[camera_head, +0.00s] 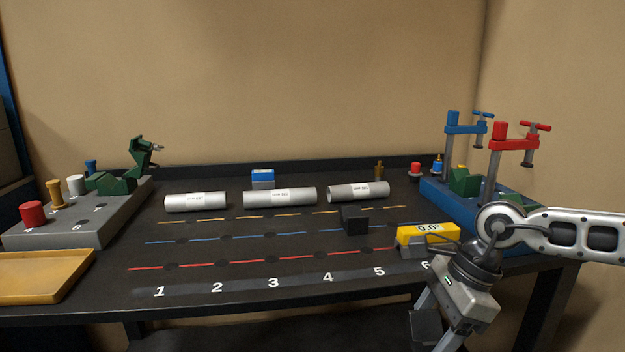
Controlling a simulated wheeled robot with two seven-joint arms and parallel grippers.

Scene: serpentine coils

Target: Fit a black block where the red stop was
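A black block (354,219) stands on the dark table, right of the middle, near the yellow and blue lines. A red cylinder (33,214) stands on the grey stepped fixture (70,234) at the left. A smaller red round piece (415,168) sits at the back right, beside the blue fixture. I cannot tell which red piece is the stop, or where it was. My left gripper is not in view.
Three silver tubes (280,198) lie in a row at the back. A yellow angle gauge (426,237) reads 0.0° at the front right. Red and blue clamps (513,143) rise from the blue fixture (430,191). A yellow tray (45,277) lies front left. The table's front middle is clear.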

